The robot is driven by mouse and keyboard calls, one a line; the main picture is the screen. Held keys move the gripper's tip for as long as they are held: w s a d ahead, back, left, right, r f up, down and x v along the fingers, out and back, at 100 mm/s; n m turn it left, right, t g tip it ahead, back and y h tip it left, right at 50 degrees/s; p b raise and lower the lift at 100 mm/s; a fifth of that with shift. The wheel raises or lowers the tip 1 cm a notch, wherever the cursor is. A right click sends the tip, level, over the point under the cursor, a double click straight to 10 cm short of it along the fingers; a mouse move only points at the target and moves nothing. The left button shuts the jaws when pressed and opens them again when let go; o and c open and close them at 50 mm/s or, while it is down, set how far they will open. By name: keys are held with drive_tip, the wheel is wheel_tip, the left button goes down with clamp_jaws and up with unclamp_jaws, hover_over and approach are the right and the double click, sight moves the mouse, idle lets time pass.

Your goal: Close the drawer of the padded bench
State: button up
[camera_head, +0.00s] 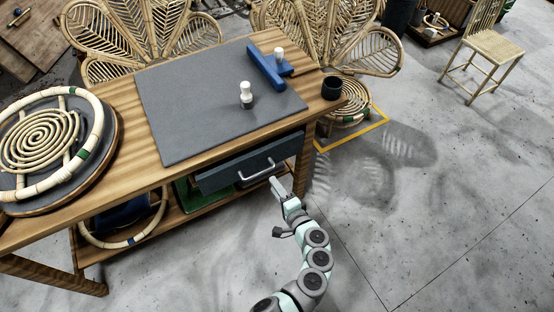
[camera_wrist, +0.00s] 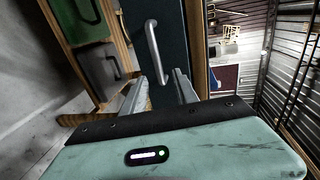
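The padded bench (camera_head: 135,180) is wooden, with a grey pad (camera_head: 195,115) on its top. Its dark blue-grey drawer (camera_head: 222,180) is under the front edge near the right end, and its front appears to stand out from the bench. A silver bar handle (camera_head: 258,172) is on the drawer front. My gripper (camera_head: 277,186) is just in front of the handle's right side. In the wrist view the drawer front (camera_wrist: 170,15) and handle (camera_wrist: 152,48) lie ahead of my gripper (camera_wrist: 160,88). Its fingers are apart with nothing between them; contact with the handle cannot be told.
A blue tool (camera_head: 266,68), two white-topped pegs and a black cup (camera_head: 332,88) are on the bench top. A round rattan form (camera_head: 95,180) lies at its left. Bins (camera_head: 188,195) sit on the lower shelf. The floor to the right is mostly clear.

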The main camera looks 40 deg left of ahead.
sight(260, 173)
drive_tip(key=x, duration=0.3)
drive_tip(key=s+b+x, duration=0.1)
drive_tip(key=x, duration=0.2)
drive_tip(key=b+x, duration=0.1)
drive_tip(key=x, duration=0.2)
drive_tip(key=shift+s+a+f, duration=0.1)
drive_tip(key=shift+a+f, duration=0.1)
drive_tip(key=shift+a, duration=0.2)
drive_tip(key=shift+c, duration=0.4)
clamp_jaws()
idle(0.5)
